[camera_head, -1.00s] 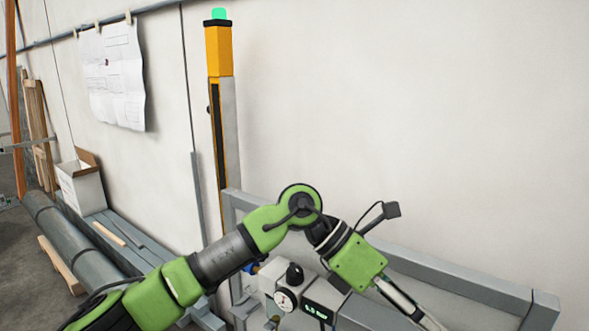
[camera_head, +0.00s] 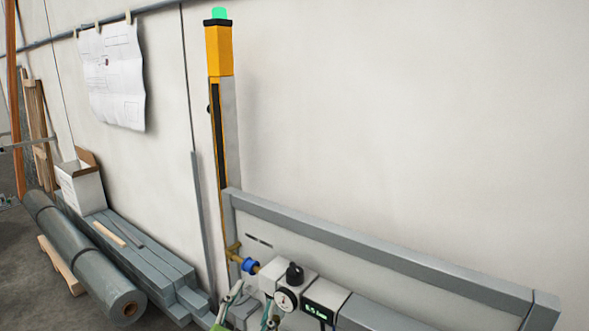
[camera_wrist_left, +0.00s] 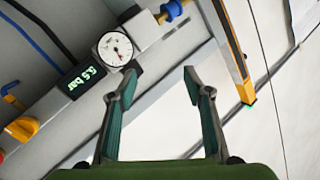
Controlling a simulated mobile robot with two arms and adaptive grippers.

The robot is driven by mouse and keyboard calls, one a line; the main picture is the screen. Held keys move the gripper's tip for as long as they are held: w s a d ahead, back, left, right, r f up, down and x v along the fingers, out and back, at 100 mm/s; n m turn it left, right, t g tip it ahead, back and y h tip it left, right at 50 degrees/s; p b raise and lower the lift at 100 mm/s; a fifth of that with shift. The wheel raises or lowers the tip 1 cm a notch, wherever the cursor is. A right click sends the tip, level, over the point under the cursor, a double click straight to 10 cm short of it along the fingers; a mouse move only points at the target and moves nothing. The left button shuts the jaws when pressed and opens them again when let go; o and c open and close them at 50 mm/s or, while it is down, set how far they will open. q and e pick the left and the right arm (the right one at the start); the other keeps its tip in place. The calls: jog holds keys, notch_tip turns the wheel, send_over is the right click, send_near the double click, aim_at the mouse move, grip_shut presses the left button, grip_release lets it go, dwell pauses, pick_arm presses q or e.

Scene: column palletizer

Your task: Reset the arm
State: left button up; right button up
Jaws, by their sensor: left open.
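My left gripper (camera_head: 253,294) shows at the bottom of the head view, with only its fingers and a little green in the frame. Its two fingers stand apart with nothing between them. In the left wrist view the open left gripper (camera_wrist_left: 160,74) has its dark green fingers pointing towards the wall side. The air unit has a round dial gauge (camera_head: 287,300) and a lit bar display (camera_head: 316,312). The gauge (camera_wrist_left: 115,49) and display (camera_wrist_left: 83,79) lie just beyond the left finger in the wrist view. I cannot tell whether the fingers touch the unit. My right gripper is not in view.
A grey frame (camera_head: 380,252) runs along the wall behind the air unit. A yellow post (camera_head: 219,50) with a green lamp stands at its left. A grey roll (camera_head: 85,258), stacked grey beams (camera_head: 150,262) and a white box (camera_head: 82,188) lie at the left.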

pick_arm(q)
jog(key=s+a+f+n+g+y, duration=0.1)
jog(key=s+a+f+g, duration=0.15)
jog(key=f, duration=0.25)
jog(key=s+a+f+n+g+y, duration=0.1)
jog(key=s+a+f+n+g, duration=0.1)
jog(key=s+a+f, duration=0.3)
jog(key=s+a+f+n+g, duration=0.15)
jog(key=s+f+g, duration=0.45)
jog(key=s, duration=0.6)
jog(key=s+a+f+n+g, duration=0.1)
jog(key=s+a+f+g, duration=0.2)
jog(key=s+f, duration=0.7)
jog(key=s+f+g, duration=0.1)
jog(key=s+f, duration=0.2)
jog(key=f, duration=2.1)
jog(key=s+a+f+g+y, duration=0.1)
jog(key=s+a+f, duration=0.1)
jog(key=s+f, duration=1.3)
jog(key=shift+s+a+f+p, duration=0.25)
jog(key=shift+s+a+p, duration=0.1)
jog(key=shift+s, duration=0.9)
jog(key=shift+g, duration=0.25)
